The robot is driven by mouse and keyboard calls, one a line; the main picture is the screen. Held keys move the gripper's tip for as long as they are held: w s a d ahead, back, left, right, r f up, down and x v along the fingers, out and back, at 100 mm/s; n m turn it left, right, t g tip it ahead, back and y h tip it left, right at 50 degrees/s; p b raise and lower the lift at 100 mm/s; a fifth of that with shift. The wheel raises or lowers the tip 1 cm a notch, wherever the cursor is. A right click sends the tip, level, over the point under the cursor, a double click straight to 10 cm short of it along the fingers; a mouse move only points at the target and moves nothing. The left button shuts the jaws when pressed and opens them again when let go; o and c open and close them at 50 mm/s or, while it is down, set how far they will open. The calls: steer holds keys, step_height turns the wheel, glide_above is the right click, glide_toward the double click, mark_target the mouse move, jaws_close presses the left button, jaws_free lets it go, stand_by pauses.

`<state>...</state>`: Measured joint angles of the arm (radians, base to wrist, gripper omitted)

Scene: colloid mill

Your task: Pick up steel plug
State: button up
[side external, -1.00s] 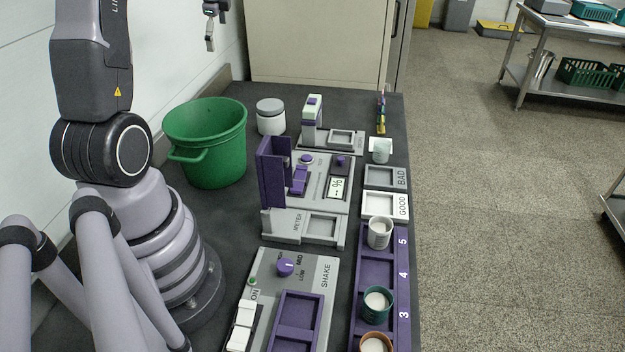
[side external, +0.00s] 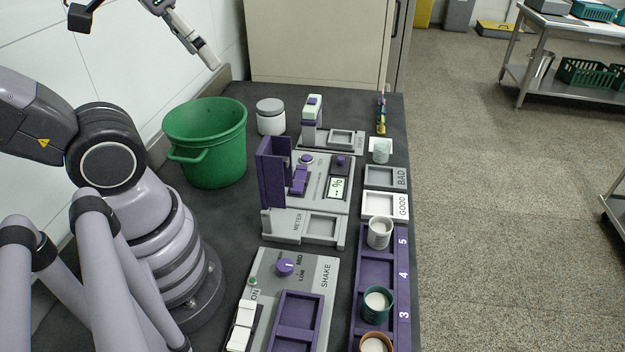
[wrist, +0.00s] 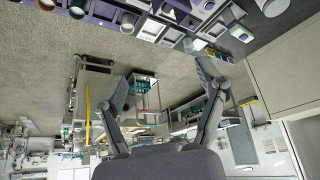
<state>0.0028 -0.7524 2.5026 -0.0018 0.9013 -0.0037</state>
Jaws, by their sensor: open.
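I cannot make out a steel plug for sure in either view. My gripper (side external: 206,54) is in the air at the top of the side view, above and behind the green bucket (side external: 206,142), well clear of the bench. In the wrist view my gripper (wrist: 163,72) shows two spread fingers with nothing between them. The wrist camera looks out over the floor, with the bench upside down along the top edge.
A purple rack (side external: 376,272) holds several cups at the bench's right edge. The SHAKE unit (side external: 318,270), METER unit (side external: 285,226) and GOOD tray (side external: 378,205) stand nearby. Bare dark bench lies between bucket and units.

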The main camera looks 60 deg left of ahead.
step_height(320, 180, up, 6)
steer(key=w+a+r+m+g+y, duration=0.3)
steer(key=w+a+m+y, duration=0.35)
steer(key=w+a, duration=0.85)
steer(key=w+a+f+m+g+y, duration=0.25)
steer(key=a+m, duration=0.35)
steer(key=a, duration=0.8)
steer(key=w+a+f+m+g+y, duration=0.2)
steer(key=w+a+m+g+y, duration=0.3)
steer(key=a, duration=1)
steer(key=shift+m+t+h, duration=0.25)
steer(key=shift+t+h, duration=0.5)
steer(key=shift+h, duration=0.15)
steer(key=f, duration=1.3)
steer(key=s+f, duration=0.1)
steer(key=f, duration=1.3)
steer(key=s+f, duration=0.1)
steer(key=f, duration=1.2)
steer(key=shift+d+f, duration=0.35)
steer(key=shift+f, duration=0.05)
steer(key=shift+s+a+f, duration=0.1)
steer(key=shift+a+f, duration=0.1)
steer(key=shift+f, duration=0.05)
steer(key=x, duration=0.7)
steer(key=shift+s, duration=0.1)
